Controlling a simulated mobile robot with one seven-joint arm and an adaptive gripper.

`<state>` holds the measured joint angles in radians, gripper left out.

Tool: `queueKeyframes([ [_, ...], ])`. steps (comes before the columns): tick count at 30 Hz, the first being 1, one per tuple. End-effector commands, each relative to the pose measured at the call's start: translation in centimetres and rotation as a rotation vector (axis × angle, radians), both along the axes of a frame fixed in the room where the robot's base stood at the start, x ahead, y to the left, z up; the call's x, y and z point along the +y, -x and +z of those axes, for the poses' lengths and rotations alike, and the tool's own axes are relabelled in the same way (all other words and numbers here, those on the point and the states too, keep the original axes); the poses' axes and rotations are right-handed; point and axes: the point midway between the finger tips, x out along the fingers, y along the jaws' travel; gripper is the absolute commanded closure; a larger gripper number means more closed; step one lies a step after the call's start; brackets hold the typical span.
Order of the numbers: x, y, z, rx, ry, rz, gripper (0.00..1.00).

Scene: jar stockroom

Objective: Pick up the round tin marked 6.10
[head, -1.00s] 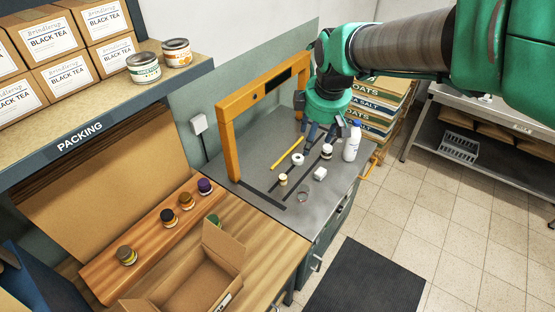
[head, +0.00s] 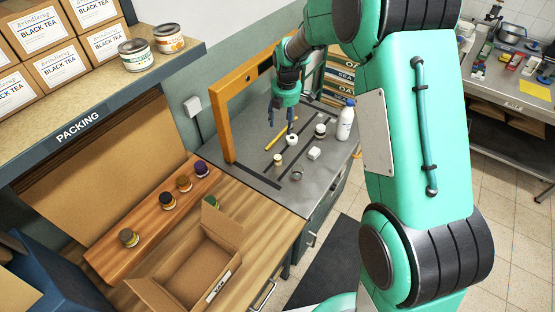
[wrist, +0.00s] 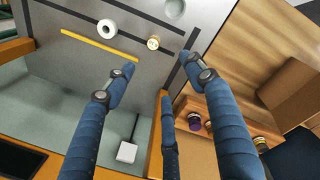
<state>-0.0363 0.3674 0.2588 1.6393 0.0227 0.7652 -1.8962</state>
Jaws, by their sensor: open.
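No marking 6.10 is readable in any view, so I cannot tell which item is the tin. A small round cream-topped container (head: 278,160) stands on the grey worktop (head: 262,187); it also shows in the wrist view (wrist: 153,43). A white round jar with a dark band (head: 320,131) stands farther back. Several dark-lidded round jars, such as the purple one (head: 201,169), stand on the wooden ledge (head: 155,215). My gripper (head: 280,118) is open and empty above the worktop near the orange frame; its blue fingers (wrist: 158,75) are spread in the wrist view.
An orange frame (head: 221,128) stands over the worktop. An open carton (head: 168,290) stands in front. Two tins (head: 135,55) (head: 168,38) sit on the packing shelf.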

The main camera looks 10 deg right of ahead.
Motion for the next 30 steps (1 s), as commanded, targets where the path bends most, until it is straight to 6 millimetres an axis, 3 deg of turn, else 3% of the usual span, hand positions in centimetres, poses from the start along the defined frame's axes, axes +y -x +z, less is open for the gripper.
queueKeyframes([
  [9,0.7,-3.9,-9.2,0.055,0.023,0.29,0.45],
  [15,0.9,-5.0,-13.2,0.075,0.028,0.417,0.45],
  [20,1.0,-5.3,-14.5,0.08,0.03,0.458,0.45],
  [30,1.0,-5.3,-14.7,0.08,0.03,0.462,0.45],
])
